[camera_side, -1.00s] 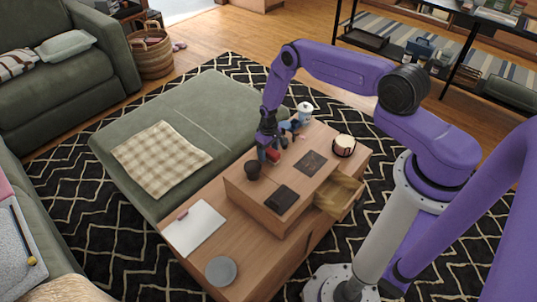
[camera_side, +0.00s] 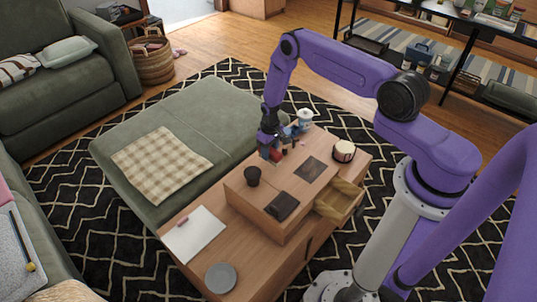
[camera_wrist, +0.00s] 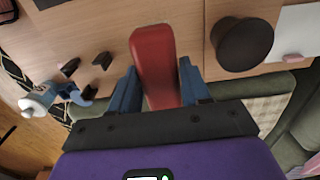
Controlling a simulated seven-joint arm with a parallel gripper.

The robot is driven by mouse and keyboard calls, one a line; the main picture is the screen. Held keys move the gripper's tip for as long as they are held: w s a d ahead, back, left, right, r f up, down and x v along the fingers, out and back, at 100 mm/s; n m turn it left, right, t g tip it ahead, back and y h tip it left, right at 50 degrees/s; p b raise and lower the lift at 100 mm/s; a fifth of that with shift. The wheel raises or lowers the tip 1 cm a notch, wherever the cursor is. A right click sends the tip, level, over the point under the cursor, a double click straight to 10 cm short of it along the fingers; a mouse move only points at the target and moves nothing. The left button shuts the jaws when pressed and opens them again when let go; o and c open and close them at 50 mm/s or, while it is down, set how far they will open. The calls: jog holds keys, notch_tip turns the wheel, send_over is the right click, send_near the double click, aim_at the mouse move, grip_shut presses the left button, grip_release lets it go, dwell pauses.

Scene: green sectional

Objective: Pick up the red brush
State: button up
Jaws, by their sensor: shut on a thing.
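The red brush (camera_wrist: 155,62) shows in the wrist view as a red, rounded bar between my gripper's two blue fingers. My gripper (camera_wrist: 157,85) is shut on it. In the side view my gripper (camera_side: 272,156) is over the far-left part of the wooden table's raised top, and only a little red of the brush (camera_side: 276,155) shows beside the fingers. The brush's lower end is hidden in the wrist view, and I cannot tell how far it is above the wood.
A black cup (camera_side: 252,176) stands close by. A blue and white item (camera_side: 304,119) is behind the gripper. A dark flat case (camera_side: 282,206), a slate-like square (camera_side: 310,169) and a round pot (camera_side: 344,151) occupy the top. A drawer (camera_side: 340,199) stands open at the front right.

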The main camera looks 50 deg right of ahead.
jog(key=s+r, duration=0.2)
jog(key=r, duration=0.1)
jog(key=s+r, duration=0.2)
jog(key=shift+a, duration=0.35)
jog(key=s+a+r, duration=0.1)
jog(key=s+r, duration=0.3)
jog(key=s, duration=0.5)
jog(key=shift+a, duration=0.2)
